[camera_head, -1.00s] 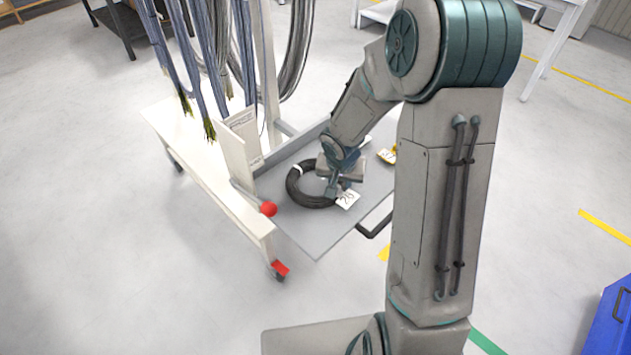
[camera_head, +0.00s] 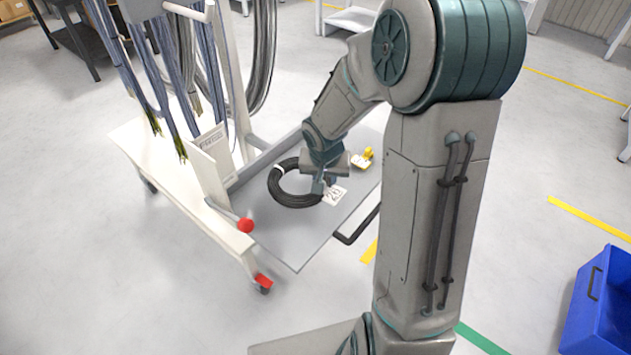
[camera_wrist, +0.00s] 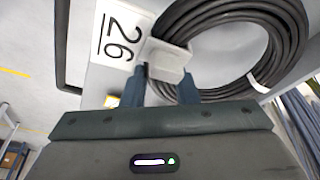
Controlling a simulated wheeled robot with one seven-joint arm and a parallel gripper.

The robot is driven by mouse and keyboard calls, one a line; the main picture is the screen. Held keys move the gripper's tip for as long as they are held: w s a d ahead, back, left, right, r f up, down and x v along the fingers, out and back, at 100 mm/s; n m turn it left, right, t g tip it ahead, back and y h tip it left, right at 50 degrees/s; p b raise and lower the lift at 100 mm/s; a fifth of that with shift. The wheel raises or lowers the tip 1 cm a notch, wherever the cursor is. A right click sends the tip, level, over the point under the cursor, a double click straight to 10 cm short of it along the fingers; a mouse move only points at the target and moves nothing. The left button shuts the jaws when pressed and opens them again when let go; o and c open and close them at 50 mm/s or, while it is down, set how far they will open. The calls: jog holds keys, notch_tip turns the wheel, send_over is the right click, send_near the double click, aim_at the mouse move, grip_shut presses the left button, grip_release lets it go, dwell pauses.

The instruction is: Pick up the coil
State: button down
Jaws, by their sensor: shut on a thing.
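The black coil (camera_head: 276,190) is a ring of cable over the grey tray of the trolley (camera_head: 297,243). It shows large in the wrist view (camera_wrist: 292,40), with a white band on its right side. A white block (camera_wrist: 168,60) sits at the coil's near edge, beside a white tag marked 26 (camera_wrist: 117,34). My gripper (camera_head: 319,188) is at the coil's right edge, with its fingers on both sides of the white block in the wrist view (camera_wrist: 162,82). The coil looks slightly raised, but I cannot tell the gap below it.
A yellow object (camera_head: 363,157) lies on the tray behind my gripper. A white panel (camera_head: 212,165), a red ball knob (camera_head: 245,225) and hanging cables (camera_head: 262,55) stand left of the coil. A dark handle (camera_head: 358,228) sticks out at the right. A blue bin (camera_head: 592,305) stands far right.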

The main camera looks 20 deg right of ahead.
jog(key=s+d+r+p, duration=0.1)
jog(key=s+d+r, duration=0.2)
jog(key=d+r, duration=0.2)
jog(key=d, duration=0.3)
jog(key=shift+s+d+r+p, duration=0.2)
jog(key=shift+d+r+p, duration=0.1)
jog(key=shift+r+p, duration=0.05)
dwell(0.7)
